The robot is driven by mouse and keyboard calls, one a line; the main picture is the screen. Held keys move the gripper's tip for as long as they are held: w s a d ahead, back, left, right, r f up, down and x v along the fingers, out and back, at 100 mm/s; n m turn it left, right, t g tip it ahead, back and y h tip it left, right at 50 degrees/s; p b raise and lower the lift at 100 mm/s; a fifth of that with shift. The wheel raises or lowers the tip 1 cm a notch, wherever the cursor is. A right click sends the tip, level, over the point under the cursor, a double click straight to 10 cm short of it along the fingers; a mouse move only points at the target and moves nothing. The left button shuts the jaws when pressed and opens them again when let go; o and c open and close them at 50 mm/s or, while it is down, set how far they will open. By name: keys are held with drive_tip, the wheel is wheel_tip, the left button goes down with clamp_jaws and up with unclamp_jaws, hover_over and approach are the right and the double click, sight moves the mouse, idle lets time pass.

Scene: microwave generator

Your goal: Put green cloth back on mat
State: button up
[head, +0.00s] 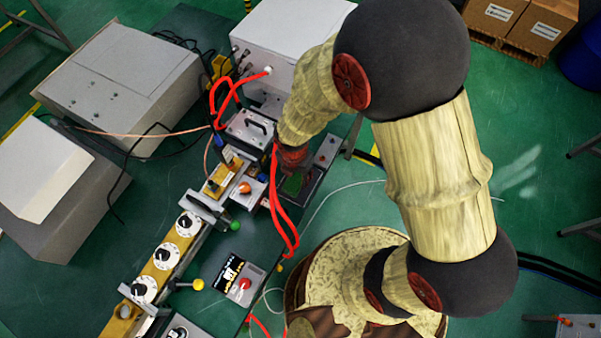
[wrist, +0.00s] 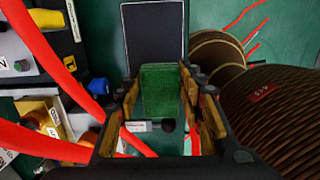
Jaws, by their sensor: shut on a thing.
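The green cloth (wrist: 163,95) is a small green block-like piece between the two fingers of my gripper (wrist: 160,82) in the wrist view. My gripper is shut on it. In the head view the cloth (head: 292,185) shows as a small green patch just under my gripper (head: 293,170). A dark rectangular mat with a pale edge (wrist: 153,32) lies beyond the cloth in the wrist view, and the cloth overlaps its near end in the picture. I cannot tell whether the cloth touches the mat. In the head view my arm hides part of this area.
A red cable (head: 275,205) loops close beside my gripper. Left of it stand a small grey box with a handle (head: 250,130) and a rail with white dials (head: 165,256). Large grey cabinets (head: 120,85) stand farther left. Green floor (head: 345,215) is open to the right.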

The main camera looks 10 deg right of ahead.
drive_tip(key=w+f, duration=0.1)
drive_tip(key=f, duration=0.1)
drive_tip(key=w+d+f, duration=0.1)
drive_tip(key=w, duration=0.1)
drive_tip(key=w+d+f+b, duration=0.1)
drive_tip(key=f, duration=0.1)
drive_tip(key=shift+w+f, duration=0.15)
drive_tip(key=shift+f, duration=0.15)
drive_tip(key=shift+w+d+f+b, duration=0.15)
drive_tip(key=shift+f+b, duration=0.55)
drive_tip(key=shift+f, duration=1.05)
drive_tip(key=shift+f, duration=0.15)
drive_tip(key=o, duration=1.1)
drive_tip(key=shift+w, duration=0.1)
